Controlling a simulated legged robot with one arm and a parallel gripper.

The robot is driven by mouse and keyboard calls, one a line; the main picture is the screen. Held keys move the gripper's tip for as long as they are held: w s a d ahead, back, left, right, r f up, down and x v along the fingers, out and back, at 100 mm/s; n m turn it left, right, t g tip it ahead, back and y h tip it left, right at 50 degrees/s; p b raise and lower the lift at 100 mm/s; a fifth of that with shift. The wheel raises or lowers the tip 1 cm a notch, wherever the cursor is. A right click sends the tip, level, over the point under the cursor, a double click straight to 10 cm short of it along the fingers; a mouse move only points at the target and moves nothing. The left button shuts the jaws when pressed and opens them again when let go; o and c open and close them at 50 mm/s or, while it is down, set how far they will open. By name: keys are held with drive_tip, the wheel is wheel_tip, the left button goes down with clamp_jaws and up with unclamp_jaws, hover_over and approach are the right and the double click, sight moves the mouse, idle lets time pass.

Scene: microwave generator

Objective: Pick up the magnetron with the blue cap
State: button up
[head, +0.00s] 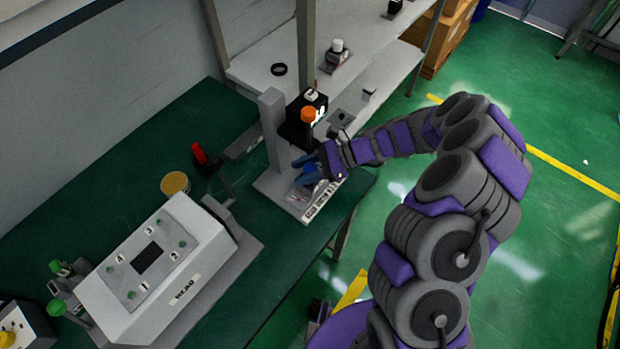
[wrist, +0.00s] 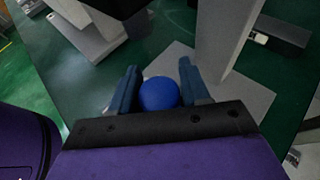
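The blue cap (wrist: 159,94) of the magnetron shows as a round dome between my two fingers in the wrist view. The magnetron's body below it is hidden by the cap and my gripper. My gripper (wrist: 159,80) has one blue finger on each side of the cap, with narrow gaps at the sides, so it looks open around it. In the head view my gripper (head: 307,172) is low over the grey stand's base (head: 274,186), at the right end of the green table, and covers most of the magnetron.
A grey post (head: 272,130) rises just left of my gripper. Behind it is a black unit with an orange cap (head: 308,114). A white-capped part (head: 337,46) stands on the shelf. A white control box (head: 165,262) and a yellow-topped can (head: 174,184) are at left.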

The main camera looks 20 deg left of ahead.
clamp_jaws()
idle(0.8)
